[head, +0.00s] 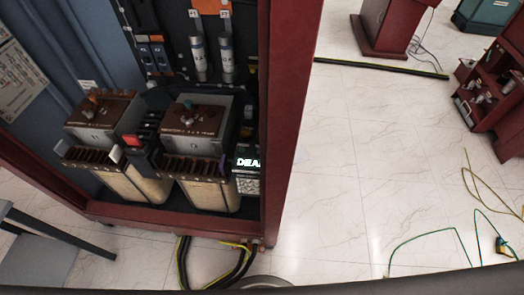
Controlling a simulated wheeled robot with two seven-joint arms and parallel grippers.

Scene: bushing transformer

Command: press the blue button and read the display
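A small lit display (247,162) with bright green-white characters sits low at the right inside the open red cabinet (285,110). Its text seems to start with "DEA"; the rest is cut off by the cabinet's edge. A keypad-like panel (246,185) is just below it. I cannot clearly make out a blue button. Small blue parts (158,54) show on dark units higher up, and a small purple-blue part (222,164) is left of the display. Neither of my grippers is in view.
Two brown-topped transformers (190,118) (104,110) stand in the cabinet. Black cables (233,265) leave its bottom front. A grey frame (60,232) stands at the lower left. Loose wires (430,235) and red cabinets (492,95) are at right; the tiled floor between is mostly clear.

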